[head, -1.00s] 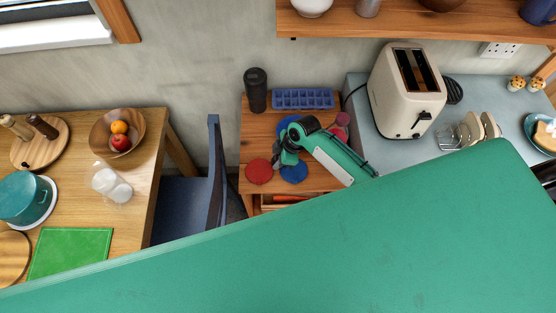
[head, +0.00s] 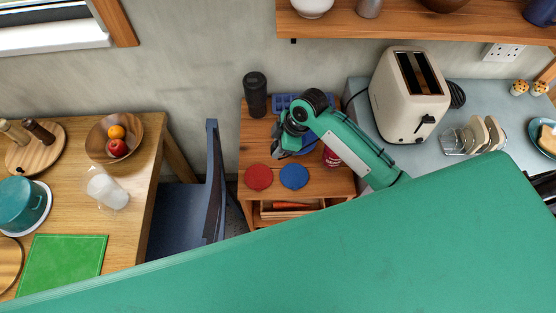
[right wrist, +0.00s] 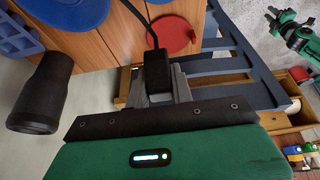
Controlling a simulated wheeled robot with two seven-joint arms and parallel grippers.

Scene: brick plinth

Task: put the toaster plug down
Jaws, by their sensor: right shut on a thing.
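The black toaster plug (right wrist: 156,72) is between the fingers of my right gripper (right wrist: 160,85) in the right wrist view, its cord running up out of the picture. In the head view my right gripper (head: 285,140) is over the back half of the small wooden cabinet (head: 318,183), and the plug is hard to make out there. The cream toaster (head: 408,92) stands on the grey-blue counter to the right. My left gripper (right wrist: 273,20) shows small at the top right of the right wrist view; its jaws are too small to judge.
A red disc (head: 258,177) and a blue disc (head: 294,177) lie on the cabinet's front part. A black tumbler (head: 255,94) and a blue ice tray (head: 284,102) are at its back. A red can (head: 332,157) is beside my arm. A blue chair (head: 213,180) stands left.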

